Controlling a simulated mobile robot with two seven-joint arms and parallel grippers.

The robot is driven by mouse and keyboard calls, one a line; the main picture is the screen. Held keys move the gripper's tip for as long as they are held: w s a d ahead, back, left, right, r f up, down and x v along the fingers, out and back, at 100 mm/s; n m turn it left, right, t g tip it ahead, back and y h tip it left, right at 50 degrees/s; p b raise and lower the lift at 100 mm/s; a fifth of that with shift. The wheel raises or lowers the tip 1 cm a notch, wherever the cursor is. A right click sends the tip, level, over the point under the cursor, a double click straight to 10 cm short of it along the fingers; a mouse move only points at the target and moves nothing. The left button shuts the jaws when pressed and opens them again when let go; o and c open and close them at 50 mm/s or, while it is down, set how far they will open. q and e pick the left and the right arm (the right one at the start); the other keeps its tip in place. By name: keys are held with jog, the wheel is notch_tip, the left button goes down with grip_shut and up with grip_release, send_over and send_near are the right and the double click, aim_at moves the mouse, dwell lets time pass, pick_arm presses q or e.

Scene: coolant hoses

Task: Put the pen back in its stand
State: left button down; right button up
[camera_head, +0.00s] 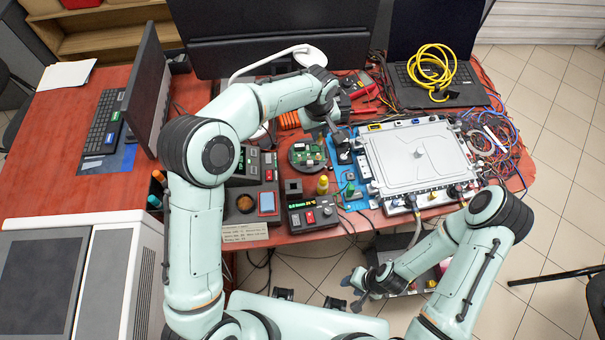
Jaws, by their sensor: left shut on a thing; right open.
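My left gripper (333,125) is above the back middle of the red workbench, beside the blue mat. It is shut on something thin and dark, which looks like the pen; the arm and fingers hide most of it. An orange coil (289,121), possibly part of the pen's stand, lies left of that gripper. A small black square holder (293,187) stands at the back left of a black control unit (313,215); I cannot tell which one is the stand. My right gripper (362,288) is open and empty, low in front of the bench edge.
A green circuit board (307,153) sits between the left gripper and the control unit, with a yellow-capped bottle (323,185) near it. A large silver-grey case (418,155) fills the right side. Yellow cable (431,65) lies on a laptop at the back.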

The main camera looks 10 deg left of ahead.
pick_arm(q)
jog(key=shift+s, duration=0.1)
pick_arm(e)
jog(key=shift+s+f, duration=0.1)
pick_arm(q)
jog(key=s+a+r+g+b, duration=0.2)
jog(key=s+a+b, duration=0.3)
jog(key=s, duration=0.6)
notch_tip(320, 180, down, 4)
jog(key=b, duration=0.2)
jog(key=shift+s+f+b, duration=0.1)
jog(key=shift+b, duration=0.25)
pick_arm(e)
jog(key=s+f, duration=0.4)
jog(key=f, duration=0.4)
jog(key=shift+s+f+g, duration=0.2)
jog(key=shift+f+g, duration=0.1)
jog(key=shift+f, duration=0.1)
pick_arm(q)
jog(key=shift+f, duration=0.1)
pick_arm(e)
jog(key=shift+r, duration=0.15)
pick_arm(q)
jog(key=shift+f, duration=0.15)
jog(key=shift+f+b, duration=0.9)
jog(key=shift+f, duration=0.5)
pick_arm(e)
jog(key=shift+s+f, duration=0.25)
jog(key=shift+f, duration=0.8)
